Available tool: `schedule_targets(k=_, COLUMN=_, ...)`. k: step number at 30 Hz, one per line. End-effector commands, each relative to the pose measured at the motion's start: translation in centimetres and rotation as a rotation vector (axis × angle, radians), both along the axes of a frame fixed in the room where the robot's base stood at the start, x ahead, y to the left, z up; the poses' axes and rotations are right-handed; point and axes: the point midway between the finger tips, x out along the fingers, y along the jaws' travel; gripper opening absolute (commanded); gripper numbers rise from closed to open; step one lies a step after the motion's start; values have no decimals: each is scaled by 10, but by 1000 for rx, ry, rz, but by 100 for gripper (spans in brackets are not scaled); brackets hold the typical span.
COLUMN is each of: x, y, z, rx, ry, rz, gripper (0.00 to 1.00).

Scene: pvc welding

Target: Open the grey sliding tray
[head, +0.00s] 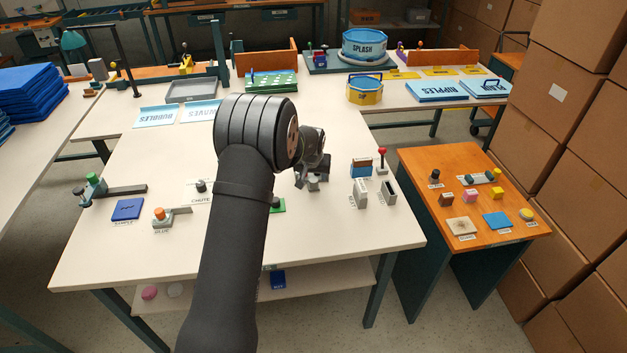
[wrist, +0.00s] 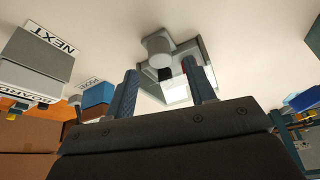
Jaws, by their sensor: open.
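A small grey fixture with a rounded knob and a square, shiny plate (wrist: 178,92) shows in the wrist view, beyond and between my fingers. In the head view a small grey piece (head: 314,183) shows just below my gripper (head: 315,160), which partly hides it. My gripper (wrist: 160,66) is open, with its two blue-grey fingers apart and nothing clearly held. Whether the fingers touch the fixture I cannot tell. A shallow grey tray (head: 191,91) lies at the back left of the white table (head: 130,250). Which grey piece is the sliding one is not clear.
Two grey blocks (head: 360,194) and a red-topped lever (head: 382,161) stand right of my gripper. A block labelled NEXT (wrist: 36,57) shows in the wrist view. An orange side table (head: 420,165) holds small parts.

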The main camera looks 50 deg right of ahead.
Motion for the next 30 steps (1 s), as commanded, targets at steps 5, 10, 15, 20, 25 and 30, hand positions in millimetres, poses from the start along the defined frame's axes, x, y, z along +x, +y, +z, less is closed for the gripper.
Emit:
schedule_targets(k=5, x=5, y=-8, z=-24, rx=2, ry=1, rz=0, gripper=50)
schedule_targets(k=10, x=7, y=-12, z=-35, rx=1, ry=0, rz=0, gripper=50)
schedule_targets(k=15, x=8, y=-13, z=-38, rx=1, ry=0, rz=0, gripper=50)
schedule_targets(k=20, x=8, y=-13, z=-38, rx=1, ry=0, rz=0, gripper=50)
schedule_targets(k=25, x=8, y=-13, z=-38, rx=1, ry=0, rz=0, gripper=19)
schedule_targets(k=30, x=7, y=-13, z=-37, rx=1, ry=0, rz=0, gripper=0)
